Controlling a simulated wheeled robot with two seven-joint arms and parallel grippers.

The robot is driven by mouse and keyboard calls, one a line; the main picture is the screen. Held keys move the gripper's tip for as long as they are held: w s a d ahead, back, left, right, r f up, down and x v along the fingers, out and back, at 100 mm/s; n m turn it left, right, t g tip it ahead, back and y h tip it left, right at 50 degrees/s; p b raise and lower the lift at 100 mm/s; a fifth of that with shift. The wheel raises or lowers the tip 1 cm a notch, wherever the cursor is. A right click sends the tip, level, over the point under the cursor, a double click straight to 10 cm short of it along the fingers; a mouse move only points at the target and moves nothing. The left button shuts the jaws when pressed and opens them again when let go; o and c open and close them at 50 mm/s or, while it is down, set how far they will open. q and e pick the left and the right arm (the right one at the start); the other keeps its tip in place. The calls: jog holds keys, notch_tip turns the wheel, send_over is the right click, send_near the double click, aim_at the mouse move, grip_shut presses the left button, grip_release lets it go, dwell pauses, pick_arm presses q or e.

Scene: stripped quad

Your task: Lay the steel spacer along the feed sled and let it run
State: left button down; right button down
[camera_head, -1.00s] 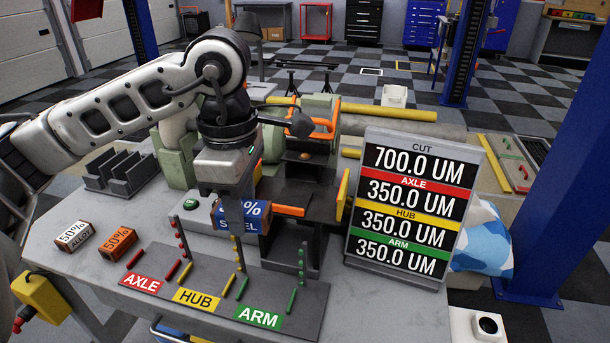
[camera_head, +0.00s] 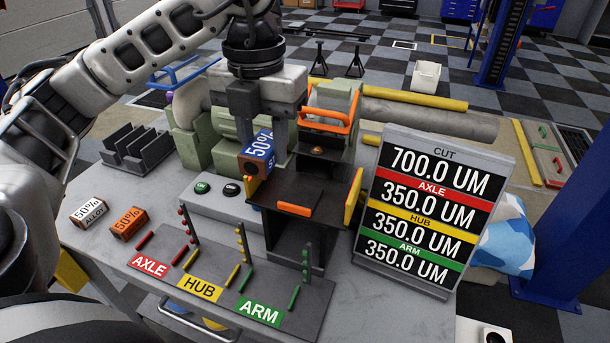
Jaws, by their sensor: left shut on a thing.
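The steel spacer (camera_head: 259,147) is a blue block with a white 50% label and a brownish end. My left gripper (camera_head: 264,140) is shut on it and holds it tilted, above and left of the feed sled. What I take as the feed sled (camera_head: 318,185) is the dark flat plate with an orange bar (camera_head: 294,209) at its front edge, on the green machine (camera_head: 200,142). Its top is bare where it shows. The gripper and spacer hide part of the machine behind. My right gripper is not in view.
Alloy (camera_head: 89,212) and orange (camera_head: 128,223) 50% blocks lie on the bench's left, near a dark slotted rack (camera_head: 137,150). A panel with AXLE, HUB and ARM pegs (camera_head: 225,290) lies in front. Green (camera_head: 202,188) and black (camera_head: 232,190) buttons sit left of the sled. A CUT readout board (camera_head: 433,210) stands right.

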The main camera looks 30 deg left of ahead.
pick_arm(q)
send_over(305, 192)
jog(key=s, duration=0.1)
jog(key=f, duration=0.5)
jog(key=shift+s+a+f, duration=0.1)
jog(key=shift+s+a, duration=0.05)
jog(key=shift+a, duration=0.15)
jog(key=shift+w+d+f, duration=0.2)
jog(key=shift+w+f, duration=0.3)
jog(key=shift+f, duration=0.1)
notch_tip(305, 192, down, 3)
jog(key=shift+w+f, duration=0.15)
jog(key=shift+f, duration=0.05)
